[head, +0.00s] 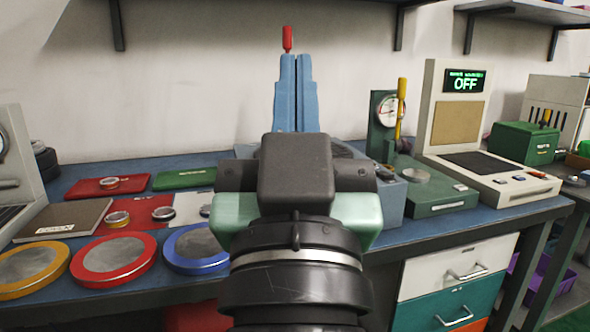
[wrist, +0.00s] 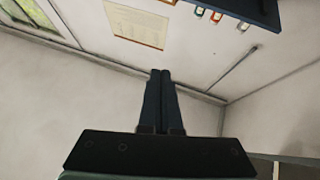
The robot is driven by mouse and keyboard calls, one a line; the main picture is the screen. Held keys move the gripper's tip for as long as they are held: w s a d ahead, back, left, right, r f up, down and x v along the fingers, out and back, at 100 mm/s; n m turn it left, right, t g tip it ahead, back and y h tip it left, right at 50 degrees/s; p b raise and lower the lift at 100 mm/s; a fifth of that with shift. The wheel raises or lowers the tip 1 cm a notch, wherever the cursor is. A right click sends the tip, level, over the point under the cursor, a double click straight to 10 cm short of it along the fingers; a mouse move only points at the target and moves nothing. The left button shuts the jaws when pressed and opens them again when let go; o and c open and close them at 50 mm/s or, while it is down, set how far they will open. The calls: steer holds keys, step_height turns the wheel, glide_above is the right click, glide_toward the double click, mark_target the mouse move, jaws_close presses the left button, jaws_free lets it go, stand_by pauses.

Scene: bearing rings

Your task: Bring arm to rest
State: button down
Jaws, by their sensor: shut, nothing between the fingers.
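My gripper (head: 297,92) is raised in the middle of the head view, over the workbench, with its two blue fingers together and pointing up. A red-tipped thing (head: 287,40) shows just above the fingertips; I cannot tell whether it stands behind them. In the wrist view, my gripper (wrist: 160,75) shows its fingers side by side with nothing between them, against a pale wall and ceiling. My arm hides the middle of the bench.
On the blue bench (head: 150,288) stand yellow (head: 30,268), red (head: 113,259) and blue (head: 197,248) round trays, mats with rings, a dial gauge (head: 390,112) and a machine reading OFF (head: 466,85). Drawers (head: 458,267) are below right. Shelves (head: 520,10) run above.

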steer(key=s+r+t, duration=0.3)
steer(key=s+r, duration=0.2)
steer(key=r, duration=0.1)
step_height(320, 180, up, 37)
steer(key=p, duration=3.8)
steer(key=shift+w+g, duration=0.35)
steer(key=shift+g, duration=0.05)
